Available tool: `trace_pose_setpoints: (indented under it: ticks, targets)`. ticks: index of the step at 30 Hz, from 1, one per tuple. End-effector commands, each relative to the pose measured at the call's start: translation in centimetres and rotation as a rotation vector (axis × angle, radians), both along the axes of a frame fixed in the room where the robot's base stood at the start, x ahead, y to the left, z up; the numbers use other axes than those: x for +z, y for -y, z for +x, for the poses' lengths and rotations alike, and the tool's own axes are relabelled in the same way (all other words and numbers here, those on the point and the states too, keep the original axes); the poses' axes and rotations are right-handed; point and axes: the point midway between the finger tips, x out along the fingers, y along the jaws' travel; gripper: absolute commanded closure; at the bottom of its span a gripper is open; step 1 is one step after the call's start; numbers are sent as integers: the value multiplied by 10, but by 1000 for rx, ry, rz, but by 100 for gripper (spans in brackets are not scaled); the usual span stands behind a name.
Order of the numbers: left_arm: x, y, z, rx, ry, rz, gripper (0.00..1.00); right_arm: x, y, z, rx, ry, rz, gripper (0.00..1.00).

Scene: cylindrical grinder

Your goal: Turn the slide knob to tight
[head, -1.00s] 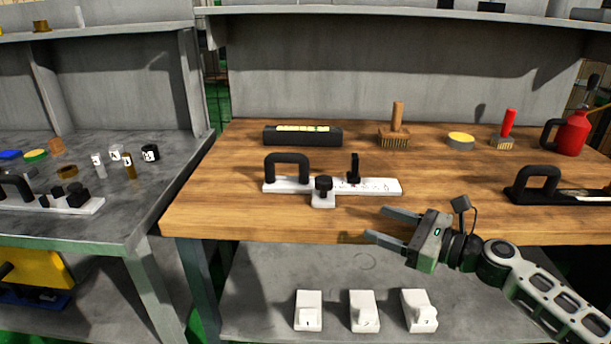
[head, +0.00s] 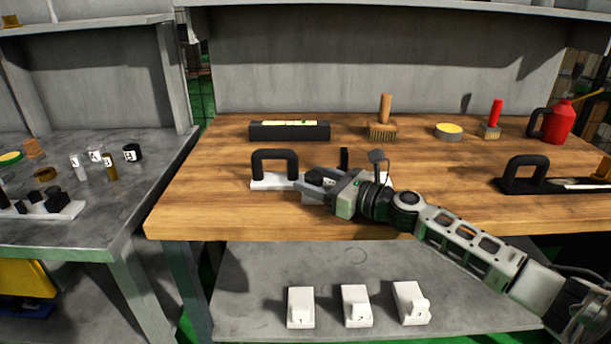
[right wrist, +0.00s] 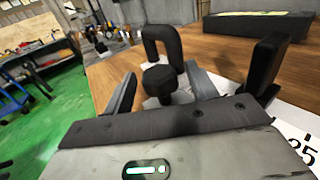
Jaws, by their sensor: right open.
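The slide knob (head: 314,177) is black and sits on a white plate (head: 262,184) on the wooden bench, beside a black arched handle (head: 274,163). In the right wrist view the knob (right wrist: 159,80) shows between the two fingers. My right gripper (head: 312,182) is open, with its fingers on either side of the knob; I cannot tell whether they touch it. In the right wrist view the gripper (right wrist: 157,90) fingers are apart. A black upright piece (head: 344,158) stands on the plate behind the gripper. The gripper hides much of the plate. My left gripper is not in view.
A black level (head: 289,130), a wooden brush (head: 383,117), a yellow-topped tin (head: 449,131), a red-handled brush (head: 493,119) and a red can (head: 560,123) stand behind. A second black-handled tool (head: 526,174) lies right. The bench front left of the plate is clear.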

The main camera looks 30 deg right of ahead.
Motion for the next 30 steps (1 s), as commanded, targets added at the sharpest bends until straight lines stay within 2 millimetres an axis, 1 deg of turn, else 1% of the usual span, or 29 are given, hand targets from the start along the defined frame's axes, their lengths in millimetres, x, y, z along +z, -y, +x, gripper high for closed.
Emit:
trace_pose_setpoints:
  ticks: [1, 3, 6, 10, 17, 18, 20, 21, 22, 23, 30]
  targets:
    - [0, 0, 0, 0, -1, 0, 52, 2, -2, 7, -2, 3, 1, 43]
    - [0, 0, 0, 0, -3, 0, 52, 1, -5, 14, -2, 2, 2, 43]
    - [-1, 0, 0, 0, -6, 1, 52, 1, -9, 20, -2, 1, 2, 43]
    - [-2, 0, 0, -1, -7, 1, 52, 0, -11, 25, -1, 1, 0, 43]
    - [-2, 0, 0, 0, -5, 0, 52, 0, -11, 25, -1, 0, 0, 43]
    - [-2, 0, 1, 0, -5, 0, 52, 0, -11, 25, -1, 0, 0, 45]
    - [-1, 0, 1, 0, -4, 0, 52, 0, -11, 25, -1, 0, 0, 62]
    - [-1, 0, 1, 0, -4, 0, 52, 0, -11, 25, 0, 0, 0, 73]
    - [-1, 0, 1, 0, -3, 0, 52, 0, -11, 25, 0, 0, 0, 82]
    - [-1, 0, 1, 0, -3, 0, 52, 0, -11, 25, 0, 0, 0, 87]
    - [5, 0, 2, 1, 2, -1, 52, 1, -11, 25, -10, 0, 1, 87]
